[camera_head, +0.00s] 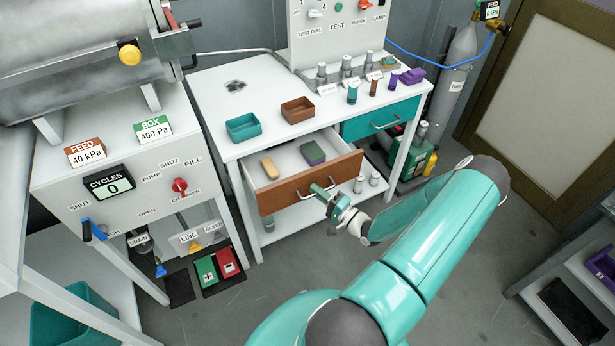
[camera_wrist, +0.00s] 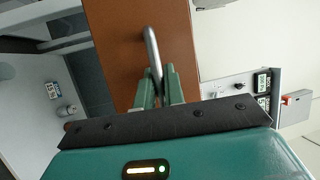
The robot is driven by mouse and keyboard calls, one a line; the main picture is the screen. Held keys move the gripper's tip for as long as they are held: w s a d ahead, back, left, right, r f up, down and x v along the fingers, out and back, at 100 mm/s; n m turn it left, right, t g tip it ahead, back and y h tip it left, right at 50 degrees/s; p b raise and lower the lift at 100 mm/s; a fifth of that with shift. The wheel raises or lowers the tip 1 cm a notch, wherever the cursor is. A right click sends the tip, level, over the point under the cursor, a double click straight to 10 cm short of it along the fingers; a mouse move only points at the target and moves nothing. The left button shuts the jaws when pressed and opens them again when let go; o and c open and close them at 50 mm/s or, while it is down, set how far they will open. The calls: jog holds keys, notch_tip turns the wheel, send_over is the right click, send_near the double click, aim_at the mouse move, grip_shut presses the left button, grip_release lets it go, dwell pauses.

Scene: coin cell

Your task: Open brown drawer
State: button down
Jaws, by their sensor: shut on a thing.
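The brown drawer (camera_head: 290,187) stands pulled out of the white table, its inside showing. In it lie a tan block (camera_head: 269,168) and a dark green and purple block (camera_head: 312,152). My gripper (camera_head: 328,193) is at the drawer's front, shut on its metal handle. In the wrist view the brown front (camera_wrist: 118,45) fills the upper middle, and the handle (camera_wrist: 152,48) runs down between the fingers (camera_wrist: 157,88) of my gripper.
A teal drawer (camera_head: 372,120) to the right is closed. A teal bin (camera_head: 243,126) and a brown bin (camera_head: 298,110) stand on the tabletop (camera_head: 215,90). A control cabinet with a knob and levers stands at left. Grey floor (camera_head: 270,290) is clear before the table.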

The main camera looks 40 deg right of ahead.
jog(key=s+a, duration=0.2)
jog(key=s, duration=0.5)
jog(key=shift+s, duration=0.15)
jog(key=c, duration=1.5)
grip_release()
jog(key=s, duration=0.4)
jog(key=s+d+f, duration=0.1)
jog(key=s, duration=0.4)
jog(key=s+f, duration=0.1)
jog(key=s, duration=0.3)
jog(key=shift+s+d+f, duration=0.15)
jog(key=shift+s+d, duration=0.05)
jog(key=shift+s, duration=0.05)
